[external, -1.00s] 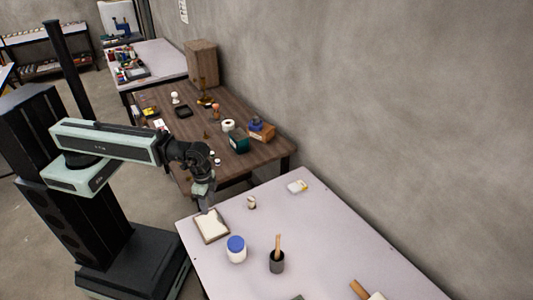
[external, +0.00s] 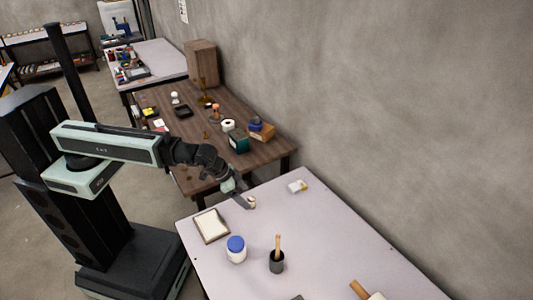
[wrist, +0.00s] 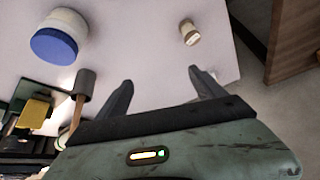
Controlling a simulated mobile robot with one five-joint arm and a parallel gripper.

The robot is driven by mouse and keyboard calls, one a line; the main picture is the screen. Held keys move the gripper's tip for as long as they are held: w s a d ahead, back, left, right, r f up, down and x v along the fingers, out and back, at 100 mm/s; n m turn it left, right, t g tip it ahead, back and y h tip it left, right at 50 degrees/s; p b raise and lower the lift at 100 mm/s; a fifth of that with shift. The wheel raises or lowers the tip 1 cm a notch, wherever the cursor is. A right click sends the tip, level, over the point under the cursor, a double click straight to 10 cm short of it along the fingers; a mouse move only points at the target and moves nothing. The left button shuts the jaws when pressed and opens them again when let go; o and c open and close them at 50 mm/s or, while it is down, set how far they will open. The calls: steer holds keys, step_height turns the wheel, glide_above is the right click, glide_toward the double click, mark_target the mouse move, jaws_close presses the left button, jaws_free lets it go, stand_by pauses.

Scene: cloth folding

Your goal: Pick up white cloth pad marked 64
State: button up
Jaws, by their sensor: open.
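My gripper (external: 241,200) is open and empty above the light table, close to a small pale spool in the external view. Its two spread fingers also show in the wrist view (wrist: 160,82). A small white pad-like thing (external: 297,186) with a yellowish patch lies on the table near the wall, to the right of my gripper. In the wrist view something white (wrist: 212,74) is partly behind the right finger. A white sheet or pad (external: 210,225) lies in a brown-edged tray at the table's left corner. I cannot read a number on either.
The small spool (external: 251,203) stands beside my fingertips. A brown wooden table (external: 185,150) with several objects is behind.

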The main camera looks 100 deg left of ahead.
steer(key=w+a+f+t+y+b, duration=0.1)
steer(key=w+a+f+b, duration=0.1)
steer(key=w+a+b, duration=0.2)
steer(key=w+a+f+n+t+y+b, duration=0.1)
steer(key=w+a+f+t+b, duration=0.1)
steer(key=a+b, duration=0.4)
steer(key=w+a+f+n+t+y+b, duration=0.1)
steer(key=w+a+f+t+b, duration=0.1)
steer(key=w+a+f+b, duration=0.2)
steer(key=shift+w+a+y+b, duration=0.15)
steer(key=shift+w+a+b, duration=0.2)
steer(key=shift+w, duration=0.35)
steer(key=shift+w+a+y+b, duration=0.2)
steer(key=shift+w+b, duration=0.2)
steer(key=shift+w, duration=0.3)
steer(key=b, duration=0.4)
glide_toward(297, 186)
steer(key=shift+w+f+n+y, duration=0.3)
steer(key=shift+f+n+y, duration=0.1)
steer(key=shift+f, duration=0.35)
steer(key=shift+a, duration=0.1)
steer(key=shift+r+b+x, duration=0.15)
steer(key=shift+b+x, duration=0.6)
steer(key=shift+x, duration=1.2)
steer(key=shift+r+b+x, duration=0.15)
steer(key=shift+b+x, duration=0.55)
steer(key=shift+x, duration=1.25)
steer(key=shift+r, duration=0.1)
steer(key=shift+c, duration=0.9)
steer(key=c, duration=1.3)
